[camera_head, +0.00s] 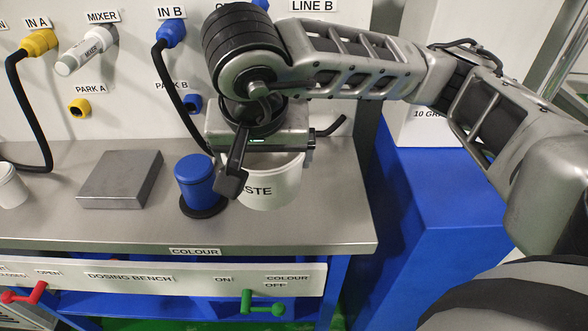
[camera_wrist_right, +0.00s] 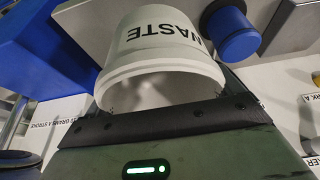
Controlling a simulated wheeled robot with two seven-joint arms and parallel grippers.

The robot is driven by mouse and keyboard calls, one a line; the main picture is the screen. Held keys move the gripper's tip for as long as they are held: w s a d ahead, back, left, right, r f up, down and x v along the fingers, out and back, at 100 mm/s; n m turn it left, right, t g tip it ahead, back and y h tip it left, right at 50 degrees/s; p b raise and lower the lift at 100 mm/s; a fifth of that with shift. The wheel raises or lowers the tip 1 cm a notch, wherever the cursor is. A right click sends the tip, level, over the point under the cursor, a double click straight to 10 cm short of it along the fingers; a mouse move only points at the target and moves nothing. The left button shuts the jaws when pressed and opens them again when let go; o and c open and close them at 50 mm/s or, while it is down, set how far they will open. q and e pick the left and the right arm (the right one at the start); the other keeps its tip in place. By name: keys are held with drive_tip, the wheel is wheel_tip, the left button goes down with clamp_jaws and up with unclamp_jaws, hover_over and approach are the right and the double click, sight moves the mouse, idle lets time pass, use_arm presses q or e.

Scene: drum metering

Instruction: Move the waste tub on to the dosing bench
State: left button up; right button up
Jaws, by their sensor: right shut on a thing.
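The white waste tub (camera_head: 274,188), lettered in black, is at the right part of the steel-topped dosing bench (camera_head: 330,225). It looks upright, and I cannot tell whether its base touches the top. My right gripper (camera_head: 262,162) comes down over the tub from the right and is shut on it, hiding much of its rim. In the right wrist view the tub (camera_wrist_right: 160,62) fills the upper middle, its lettering upside down, close against the gripper. My left gripper is not in view.
A blue lidded jar (camera_head: 196,182) on a dark disc stands just left of the tub. A grey block (camera_head: 120,179) and a white cup (camera_head: 12,186) stand further left. Hoses and connectors line the back panel. A blue stand (camera_head: 430,200) is to the right. Green (camera_head: 262,304) and red levers are in front.

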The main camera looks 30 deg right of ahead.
drive_tip(key=w+d+f, duration=0.1)
drive_tip(key=d+f, duration=0.1)
drive_tip(key=w+d+f+b, duration=0.1)
drive_tip(key=d+f, duration=0.1)
drive_tip(key=d, duration=0.1)
drive_tip(key=w+d+f, duration=0.1)
drive_tip(key=d+f, duration=0.2)
drive_tip(key=shift+b, duration=0.3)
drive_tip(key=f, duration=0.3)
drive_tip(key=shift+w+d+f, duration=0.1)
drive_tip(key=shift+d+f, duration=0.1)
drive_tip(key=shift+d, duration=0.15)
drive_tip(key=shift+f, duration=0.25)
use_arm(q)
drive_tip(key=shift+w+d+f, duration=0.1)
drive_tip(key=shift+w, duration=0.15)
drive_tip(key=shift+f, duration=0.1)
